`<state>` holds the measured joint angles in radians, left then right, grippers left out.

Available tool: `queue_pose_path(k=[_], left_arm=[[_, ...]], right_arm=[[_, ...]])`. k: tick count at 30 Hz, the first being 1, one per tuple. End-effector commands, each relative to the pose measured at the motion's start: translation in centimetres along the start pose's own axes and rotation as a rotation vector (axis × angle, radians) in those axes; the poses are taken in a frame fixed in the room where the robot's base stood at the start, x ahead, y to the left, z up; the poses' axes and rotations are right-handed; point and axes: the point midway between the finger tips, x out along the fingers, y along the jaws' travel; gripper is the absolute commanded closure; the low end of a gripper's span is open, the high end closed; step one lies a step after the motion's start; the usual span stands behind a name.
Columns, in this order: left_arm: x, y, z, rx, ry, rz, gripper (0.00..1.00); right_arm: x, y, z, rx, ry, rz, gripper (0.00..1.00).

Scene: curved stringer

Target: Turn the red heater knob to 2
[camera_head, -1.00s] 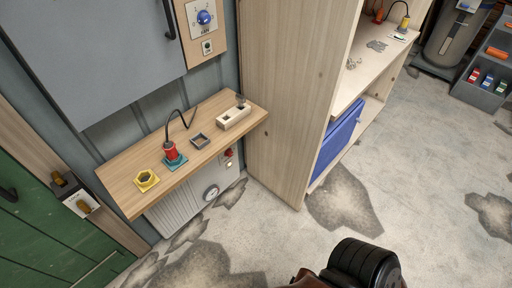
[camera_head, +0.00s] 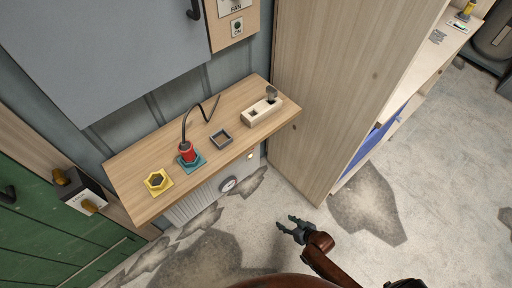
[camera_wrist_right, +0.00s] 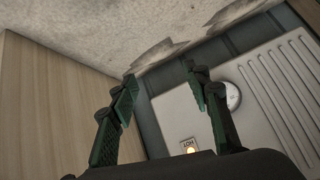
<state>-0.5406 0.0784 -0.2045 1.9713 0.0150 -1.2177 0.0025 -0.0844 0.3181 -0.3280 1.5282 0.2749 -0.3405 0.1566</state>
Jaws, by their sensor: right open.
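The white ribbed heater (camera_head: 196,205) stands against the wall under the wooden shelf; it also shows in the right wrist view (camera_wrist_right: 172,108). Its round dial gauge (camera_head: 228,184) shows in both views, in the wrist view (camera_wrist_right: 231,96) behind one finger. A small lit lamp with a HOT label (camera_wrist_right: 189,146) is near the bottom of the wrist view. The red heater knob is not visible now; the shelf hides its spot in the head view. My right gripper (camera_head: 286,222) is open and empty, in front of the heater and to its right. My left gripper is not in view.
The wooden shelf (camera_head: 215,162) overhangs the heater and holds a red plug in a teal base, a yellow hexagonal piece, a small dark tray and a beige block. A tall wooden cabinet side (camera_head: 325,100) bounds the right. The concrete floor in front is clear.

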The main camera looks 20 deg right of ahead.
Motion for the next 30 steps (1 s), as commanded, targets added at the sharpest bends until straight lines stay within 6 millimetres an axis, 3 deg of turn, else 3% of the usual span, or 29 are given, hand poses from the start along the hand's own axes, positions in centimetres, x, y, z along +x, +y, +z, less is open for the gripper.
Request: queue_pose_path(k=[1,3,6,10,12,15,23,30], left_arm=[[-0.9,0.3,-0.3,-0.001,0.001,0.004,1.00],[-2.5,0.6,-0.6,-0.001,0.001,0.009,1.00],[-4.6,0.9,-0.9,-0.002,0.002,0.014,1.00],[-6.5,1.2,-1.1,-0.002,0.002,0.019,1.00],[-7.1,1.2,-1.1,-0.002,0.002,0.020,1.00],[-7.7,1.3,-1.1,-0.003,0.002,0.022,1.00],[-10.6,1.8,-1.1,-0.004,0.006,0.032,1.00],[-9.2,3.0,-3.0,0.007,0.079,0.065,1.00]], right_arm=[[2.1,0.2,-5.6,-0.008,0.124,-0.042,0.56],[3.4,0.1,-12.9,0.002,0.288,-0.103,0.56],[3.5,-0.2,-21.6,0.016,0.481,-0.182,0.56],[2.5,-0.3,-29.0,0.031,0.650,-0.256,0.56],[1.9,-0.3,-31.3,0.038,0.703,-0.280,0.56],[1.6,-0.4,-32.9,0.042,0.739,-0.298,0.56],[3.7,-1.3,-35.0,0.044,0.745,-0.303,0.56],[6.1,-2.1,-37.3,0.044,0.744,-0.301,0.56]])
